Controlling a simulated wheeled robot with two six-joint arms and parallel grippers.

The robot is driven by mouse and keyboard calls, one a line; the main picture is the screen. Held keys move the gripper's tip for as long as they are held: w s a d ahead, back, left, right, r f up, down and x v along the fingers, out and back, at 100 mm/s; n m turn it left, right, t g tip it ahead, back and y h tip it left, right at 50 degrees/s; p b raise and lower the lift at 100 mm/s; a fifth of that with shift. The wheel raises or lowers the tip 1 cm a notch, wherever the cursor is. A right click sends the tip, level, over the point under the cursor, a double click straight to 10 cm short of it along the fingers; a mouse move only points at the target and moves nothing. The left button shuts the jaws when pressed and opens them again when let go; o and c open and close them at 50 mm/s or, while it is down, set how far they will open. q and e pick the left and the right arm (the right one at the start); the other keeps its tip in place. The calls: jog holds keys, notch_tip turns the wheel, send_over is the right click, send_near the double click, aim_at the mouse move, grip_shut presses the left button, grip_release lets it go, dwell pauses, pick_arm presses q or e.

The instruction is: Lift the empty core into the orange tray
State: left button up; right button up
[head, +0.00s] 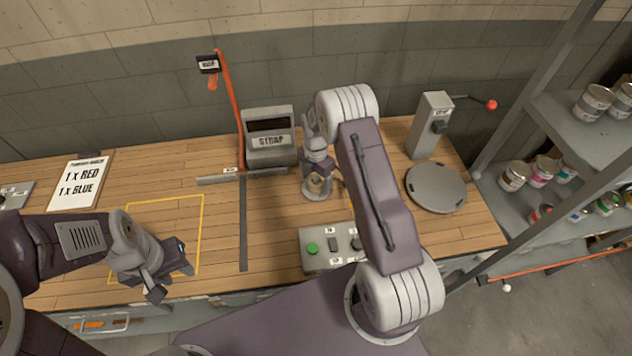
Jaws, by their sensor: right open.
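A small tan, ring-like piece, which looks like the core (316,187), sits on a round grey base on the bench in front of the strap machine. My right gripper (318,176) points down right at it, open, with its fingers partly hiding it. I cannot tell whether they touch it. My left gripper (170,281) hangs low over the near part of the yellow outlined area, away from the core; its finger gap is unclear. No orange tray is clearly in view; only an orange patch (92,324) shows behind a handle at the bench's front left.
The strap machine (270,140) stands behind the core. A button box (325,247) is in front of it. A round grey plate (436,187) and a lever box (431,125) stand to the right, before a paint-can shelf (578,130). The yellow outlined area (203,215) is largely clear.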

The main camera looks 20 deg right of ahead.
jog(key=shift+w+d+f, duration=0.1)
jog(key=shift+f, duration=0.45)
jog(key=c, duration=1.4)
jog(key=shift+r, duration=0.1)
